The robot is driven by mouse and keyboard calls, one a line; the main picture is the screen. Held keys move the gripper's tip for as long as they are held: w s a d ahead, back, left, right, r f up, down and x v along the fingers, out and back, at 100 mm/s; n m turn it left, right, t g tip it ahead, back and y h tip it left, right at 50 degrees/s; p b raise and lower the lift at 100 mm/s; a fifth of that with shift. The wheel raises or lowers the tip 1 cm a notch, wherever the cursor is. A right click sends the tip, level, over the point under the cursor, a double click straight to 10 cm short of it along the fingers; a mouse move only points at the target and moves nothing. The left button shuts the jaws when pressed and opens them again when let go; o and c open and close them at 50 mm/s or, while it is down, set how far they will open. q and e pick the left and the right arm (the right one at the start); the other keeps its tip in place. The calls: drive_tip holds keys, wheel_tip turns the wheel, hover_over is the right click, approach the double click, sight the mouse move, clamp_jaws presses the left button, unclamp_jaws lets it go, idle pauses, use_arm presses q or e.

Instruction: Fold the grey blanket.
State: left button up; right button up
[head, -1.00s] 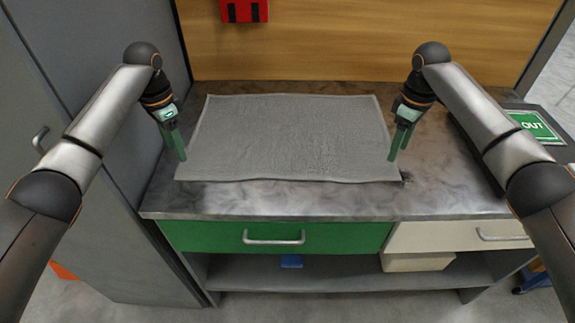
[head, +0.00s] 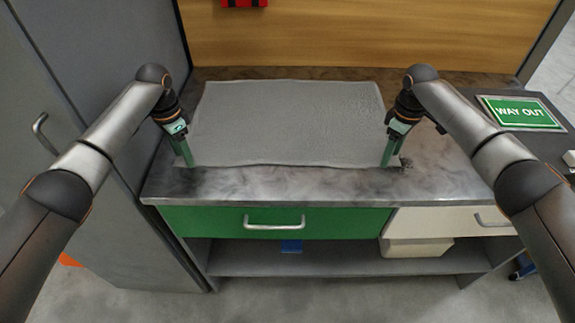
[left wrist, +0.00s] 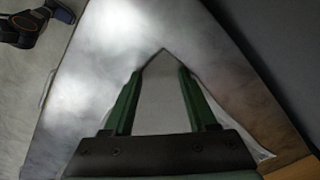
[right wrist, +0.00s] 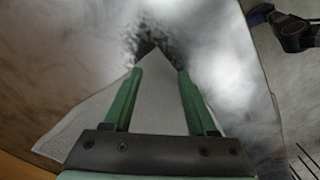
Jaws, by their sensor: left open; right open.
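The grey blanket (head: 287,122) lies spread flat on the metal worktop, with one edge along the front. My left gripper (head: 188,160) is open at the blanket's front left corner. In the left wrist view the corner of the blanket (left wrist: 162,95) lies between the two green fingers (left wrist: 157,72). My right gripper (head: 389,158) is open at the front right corner. In the right wrist view that corner of the blanket (right wrist: 155,95) lies between the fingers (right wrist: 157,72). Whether the fingertips touch the worktop cannot be told.
The worktop (head: 290,185) has a bare strip in front of the blanket. A green drawer (head: 225,222) and a cream drawer (head: 430,228) are below. A green WAY OUT sign (head: 520,112) lies at the right. A tall grey cabinet (head: 110,60) stands at the left.

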use_arm(q)
drive_tip(key=shift+f, duration=0.1)
use_arm(e)
drive_tip(key=shift+f, duration=0.1)
use_arm(q)
drive_tip(key=shift+f, duration=0.15)
use_arm(e)
drive_tip(key=shift+f, duration=0.15)
use_arm(q)
drive_tip(key=shift+c, duration=0.3)
use_arm(e)
drive_tip(key=shift+c, duration=0.3)
use_arm(q)
drive_tip(key=shift+c, duration=0.4)
use_arm(e)
drive_tip(key=shift+c, duration=0.3)
use_arm(q)
drive_tip(key=shift+c, duration=0.3)
use_arm(e)
drive_tip(key=shift+c, duration=0.4)
use_arm(q)
drive_tip(key=c, duration=0.7)
use_arm(e)
drive_tip(key=shift+s, duration=0.1)
drive_tip(key=c, duration=0.7)
use_arm(q)
clamp_jaws()
use_arm(e)
drive_tip(key=shift+d, duration=0.1)
clamp_jaws()
